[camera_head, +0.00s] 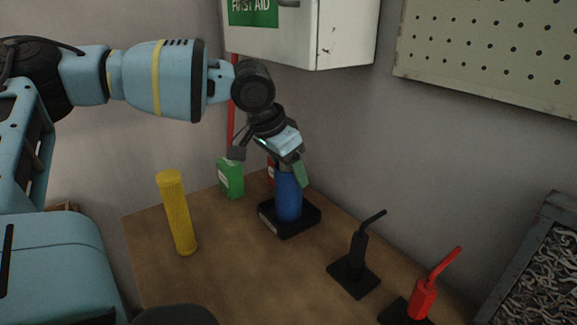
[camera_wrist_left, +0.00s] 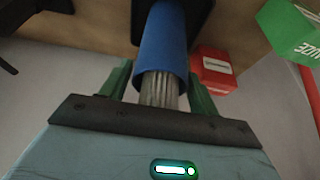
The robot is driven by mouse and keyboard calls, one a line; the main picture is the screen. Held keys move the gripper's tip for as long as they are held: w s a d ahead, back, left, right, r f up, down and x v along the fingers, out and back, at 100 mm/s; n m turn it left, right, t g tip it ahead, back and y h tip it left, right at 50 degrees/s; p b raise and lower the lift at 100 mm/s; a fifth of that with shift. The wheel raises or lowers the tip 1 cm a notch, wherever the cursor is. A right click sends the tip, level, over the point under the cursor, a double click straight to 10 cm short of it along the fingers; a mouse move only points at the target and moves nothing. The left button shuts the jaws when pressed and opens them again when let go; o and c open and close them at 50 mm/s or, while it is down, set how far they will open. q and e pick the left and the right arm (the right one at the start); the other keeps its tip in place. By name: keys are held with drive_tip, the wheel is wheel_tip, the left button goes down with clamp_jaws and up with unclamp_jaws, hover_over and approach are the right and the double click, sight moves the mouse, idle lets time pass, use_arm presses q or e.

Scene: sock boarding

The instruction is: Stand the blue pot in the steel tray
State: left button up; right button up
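The blue pot (camera_head: 288,198) is a tall cylinder that stands upright on the dark square tray (camera_head: 271,225) on the wooden table. The tray looks black rather than bright steel. My left gripper (camera_head: 289,165) reaches down over the pot's top. In the left wrist view the blue pot (camera_wrist_left: 163,45) lies between the two green fingers (camera_wrist_left: 163,85), which sit close against its sides near the mouth. Grey ribbed material shows at the mouth. The dark tray (camera_wrist_left: 205,12) also shows there, partly hidden by the pot. My right gripper is out of view.
A yellow cylinder (camera_head: 177,213) stands left on the table. A green box (camera_head: 231,177) and a red box (camera_wrist_left: 214,70) are behind the pot. Black (camera_head: 357,262) and red (camera_head: 423,298) handled stands are at front right. A white cabinet (camera_head: 275,40) hangs above.

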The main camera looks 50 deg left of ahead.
use_arm(q)
drive_tip(key=shift+o, duration=0.9)
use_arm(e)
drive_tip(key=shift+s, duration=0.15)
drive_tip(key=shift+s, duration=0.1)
use_arm(q)
drive_tip(key=p+v, duration=0.2)
drive_tip(key=v, duration=1)
drive_tip(key=shift+r+p, duration=0.2)
drive_tip(key=shift+p, duration=0.2)
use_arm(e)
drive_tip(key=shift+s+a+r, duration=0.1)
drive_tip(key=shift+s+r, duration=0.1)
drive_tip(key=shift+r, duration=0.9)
use_arm(q)
drive_tip(key=shift+w, duration=0.1)
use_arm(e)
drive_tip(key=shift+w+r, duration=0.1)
use_arm(q)
drive_tip(key=shift+f, duration=0.1)
